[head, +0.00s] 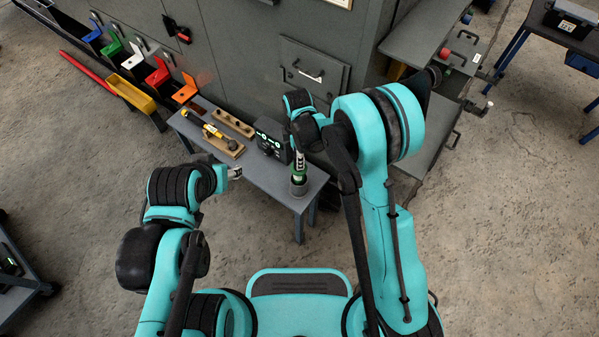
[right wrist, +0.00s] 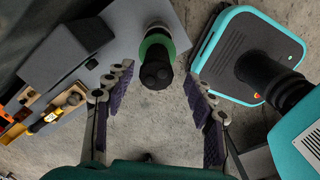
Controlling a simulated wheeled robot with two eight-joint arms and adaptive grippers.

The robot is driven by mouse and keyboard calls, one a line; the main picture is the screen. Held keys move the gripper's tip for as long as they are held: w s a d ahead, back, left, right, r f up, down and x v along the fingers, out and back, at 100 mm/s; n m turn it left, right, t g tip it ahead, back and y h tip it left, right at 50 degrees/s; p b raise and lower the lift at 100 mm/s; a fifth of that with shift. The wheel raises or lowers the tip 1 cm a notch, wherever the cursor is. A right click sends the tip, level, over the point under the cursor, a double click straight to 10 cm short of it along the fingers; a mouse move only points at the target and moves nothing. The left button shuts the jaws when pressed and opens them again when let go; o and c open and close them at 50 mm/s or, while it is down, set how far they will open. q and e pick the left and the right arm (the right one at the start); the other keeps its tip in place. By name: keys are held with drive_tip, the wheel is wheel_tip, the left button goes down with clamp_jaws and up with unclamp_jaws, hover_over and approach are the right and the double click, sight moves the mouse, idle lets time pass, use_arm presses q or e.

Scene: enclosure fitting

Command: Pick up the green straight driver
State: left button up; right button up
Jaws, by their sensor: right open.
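The green driver (head: 299,179) stands upright in a grey round holder (head: 299,189) at the right front corner of the small grey table. In the right wrist view the driver (right wrist: 157,45) is seen nearly end-on, with a green ring and a dark end facing the camera. My right gripper (head: 301,155) is directly above it, pointing down. Its fingers (right wrist: 155,85) are spread on either side of the driver's dark end, with gaps on both sides. My left gripper (head: 236,172) is beside the table's front left edge, apart from the driver; its jaw opening is too small to judge.
The grey table (head: 258,178) also bears a black box with green displays (head: 270,140), a yellow-and-black tool (head: 214,134) on a wooden rest, and a wooden block with holes (head: 233,123). A grey cabinet (head: 250,60) stands behind. The table's front middle is clear.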

sight(299, 174)
drive_tip(key=f, duration=0.2)
drive_tip(key=f+b, duration=0.1)
drive_tip(key=f, duration=0.1)
drive_tip(key=f+b, duration=0.1)
drive_tip(key=shift+w+d+f, duration=0.1)
drive_tip(key=shift+w+f, duration=0.2)
drive_tip(key=shift+f, duration=0.1)
drive_tip(key=shift+r, duration=0.1)
clamp_jaws()
